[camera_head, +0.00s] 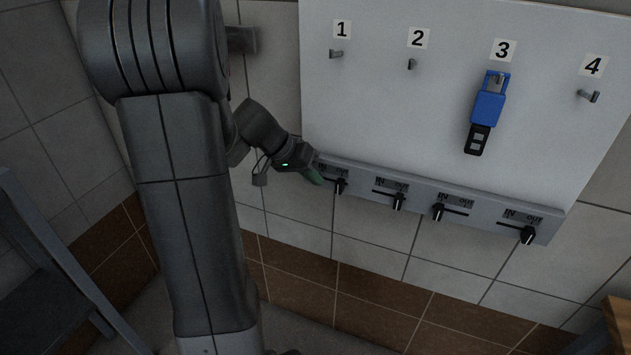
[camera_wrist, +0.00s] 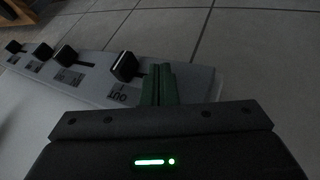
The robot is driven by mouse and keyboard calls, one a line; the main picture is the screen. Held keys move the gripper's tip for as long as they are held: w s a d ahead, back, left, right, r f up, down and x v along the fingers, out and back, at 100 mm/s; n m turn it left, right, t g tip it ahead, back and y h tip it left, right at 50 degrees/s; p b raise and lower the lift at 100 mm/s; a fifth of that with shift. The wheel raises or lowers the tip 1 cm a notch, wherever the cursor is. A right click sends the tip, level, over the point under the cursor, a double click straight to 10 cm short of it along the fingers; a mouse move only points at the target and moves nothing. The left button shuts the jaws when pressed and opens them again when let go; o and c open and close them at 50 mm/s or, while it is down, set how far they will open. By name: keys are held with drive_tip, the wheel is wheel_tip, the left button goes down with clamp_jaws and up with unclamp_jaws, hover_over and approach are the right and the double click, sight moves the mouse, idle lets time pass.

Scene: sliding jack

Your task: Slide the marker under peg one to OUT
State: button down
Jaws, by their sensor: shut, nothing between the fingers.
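The marker under peg one is a black knob (camera_head: 341,186) on a slotted grey rail (camera_head: 420,202). It stands at the right part of its slot, below the OUT label. In the wrist view the knob (camera_wrist: 125,67) stands by the OUT label (camera_wrist: 118,97). My gripper (camera_head: 316,178) is just left of it, at the IN side. In the wrist view its green fingers (camera_wrist: 158,86) are closed together, empty, beside the knob. A narrow gap seems to show; contact is hard to judge. My fingers hide part of the slot. Peg one (camera_head: 337,54) is bare.
Knobs two (camera_head: 399,201) and four (camera_head: 528,235) stand toward OUT; knob three (camera_head: 438,211) stands toward IN. A blue and black object (camera_head: 488,108) hangs on peg three. Pegs two (camera_head: 412,64) and four (camera_head: 588,95) are bare. Tiled wall lies below the rail.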

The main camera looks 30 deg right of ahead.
sight(340, 186)
drive_tip(key=v, duration=1)
drive_tip(key=shift+w+a, duration=0.25)
drive_tip(key=shift+w, duration=0.1)
drive_tip(key=shift+d, duration=0.1)
drive_tip(key=s+d+f+p, duration=0.1)
drive_tip(key=s+d+f, duration=0.3)
drive_tip(key=d+f, duration=0.4)
